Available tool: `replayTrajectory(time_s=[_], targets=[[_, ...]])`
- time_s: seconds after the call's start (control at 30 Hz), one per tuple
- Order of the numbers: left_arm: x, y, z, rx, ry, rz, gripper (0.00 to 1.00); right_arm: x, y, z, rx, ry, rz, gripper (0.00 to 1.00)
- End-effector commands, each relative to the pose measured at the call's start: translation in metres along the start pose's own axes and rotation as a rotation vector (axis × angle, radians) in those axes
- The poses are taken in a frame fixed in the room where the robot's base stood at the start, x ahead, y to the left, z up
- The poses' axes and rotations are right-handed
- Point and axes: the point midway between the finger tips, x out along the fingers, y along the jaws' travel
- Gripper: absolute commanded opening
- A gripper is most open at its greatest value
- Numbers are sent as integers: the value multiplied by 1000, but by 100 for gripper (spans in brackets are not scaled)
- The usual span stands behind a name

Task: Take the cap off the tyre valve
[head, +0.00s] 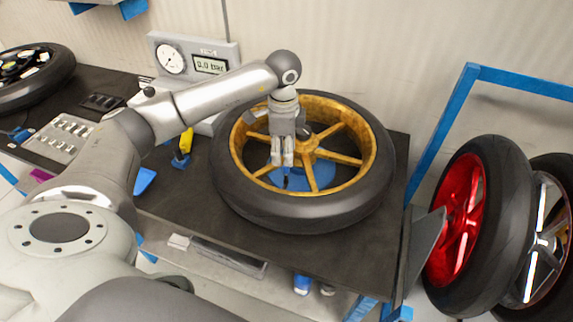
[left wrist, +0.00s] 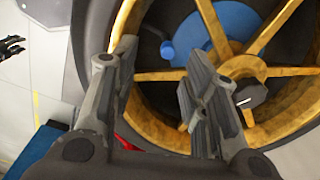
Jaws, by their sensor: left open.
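The wheel with the gold spoked rim (head: 372,150) and black tyre (head: 300,219) lies flat on the dark bench. My left gripper (head: 282,164) points down over the near part of the rim, left of the hub, with its fingers open. A small dark upright piece (head: 286,182) shows just below the fingertips; I cannot tell whether it is the valve or its cap. In the left wrist view the open fingers (left wrist: 165,85) are over the gold rim and spokes (left wrist: 160,75), with nothing clearly between them. The valve cap cannot be made out there.
A gauge unit (head: 226,50) with a dial and a display stands behind my left arm. A yellow-handled tool (head: 186,141) is left of the wheel. Wheels with a red rim (head: 461,210) and silver spokes (head: 541,248) stand at the right. The bench's front right is clear.

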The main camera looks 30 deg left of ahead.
Motion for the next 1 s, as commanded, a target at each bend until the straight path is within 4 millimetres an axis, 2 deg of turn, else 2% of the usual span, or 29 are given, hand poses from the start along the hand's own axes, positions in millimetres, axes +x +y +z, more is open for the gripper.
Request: replayTrajectory(time_s=[0.03,0.1,0.17,0.27,0.4,0.5,0.8,1.0], targets=[[4,0,0,1,0,1,41,-3,-1,10,0,-16,-1,40],[10,0,0,2,0,0,41,-4,-1,19,-1,-28,-2,40],[13,0,-1,2,1,1,41,-7,-1,20,-1,-30,-2,40],[22,-2,-2,1,1,3,41,-16,0,11,-1,-19,0,40],[42,-7,-3,3,1,3,41,-28,4,-14,-1,19,4,40],[56,-7,-3,3,0,2,41,-30,5,-24,-1,36,5,40],[64,-7,-4,4,2,0,41,-30,3,-11,-1,14,3,40],[63,-7,-4,4,3,0,17,-30,1,-2,-1,0,0,40]])
